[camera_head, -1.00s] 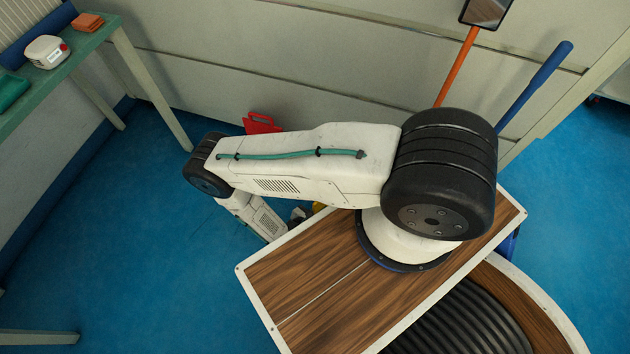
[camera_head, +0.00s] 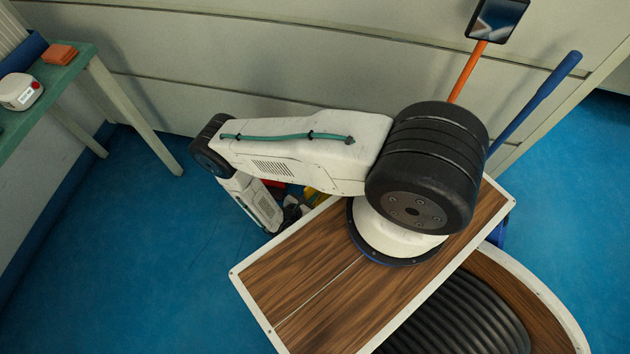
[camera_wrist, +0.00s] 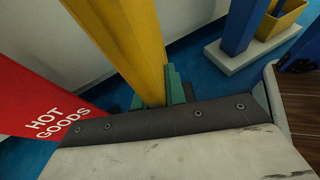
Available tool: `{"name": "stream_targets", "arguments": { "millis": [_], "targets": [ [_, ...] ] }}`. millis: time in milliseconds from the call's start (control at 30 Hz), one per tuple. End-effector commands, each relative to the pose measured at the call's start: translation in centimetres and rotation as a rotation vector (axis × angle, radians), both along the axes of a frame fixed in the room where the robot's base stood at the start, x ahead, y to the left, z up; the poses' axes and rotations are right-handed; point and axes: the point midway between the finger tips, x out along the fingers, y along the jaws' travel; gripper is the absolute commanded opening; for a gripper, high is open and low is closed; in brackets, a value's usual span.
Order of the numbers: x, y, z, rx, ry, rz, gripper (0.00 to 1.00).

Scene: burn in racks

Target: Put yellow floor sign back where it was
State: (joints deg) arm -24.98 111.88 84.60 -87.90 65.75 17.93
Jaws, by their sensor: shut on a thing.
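The yellow floor sign (camera_wrist: 130,40) stands large in the wrist view, a tall yellow panel rising from between my green fingertips. My gripper (camera_wrist: 152,98) is shut on its lower visible part. In the head view only a small yellow patch of the sign (camera_head: 313,194) shows under my arm. My gripper (camera_head: 290,213) is mostly hidden there by my arm and the platform edge. The sign's foot is out of sight, so I cannot tell whether it touches the floor.
A red "HOT GOODS" sign (camera_wrist: 40,105) stands close at left. A blue post (camera_wrist: 240,25) on a white base (camera_wrist: 238,60) and a yellow bin (camera_wrist: 285,18) are at right. A green table (camera_head: 75,75) is left; blue floor (camera_head: 140,240) there is clear.

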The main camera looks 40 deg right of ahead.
Motion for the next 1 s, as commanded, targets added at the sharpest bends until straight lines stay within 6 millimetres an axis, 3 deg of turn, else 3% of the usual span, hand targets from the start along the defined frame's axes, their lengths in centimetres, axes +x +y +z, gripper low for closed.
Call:
{"name": "stream_targets", "arguments": {
  "millis": [200,400,733,1000],
  "targets": [
    [3.3,-3.7,-0.4,-0.001,-0.002,-0.008,0.0],
    [5.5,-6.0,-0.7,-0.001,-0.002,-0.006,0.0],
    [6.7,-7.3,-0.8,-0.001,-0.002,-0.006,0.0],
    [6.5,-7.2,-3.3,-0.002,-0.001,-0.004,0.0]
  ]
}}
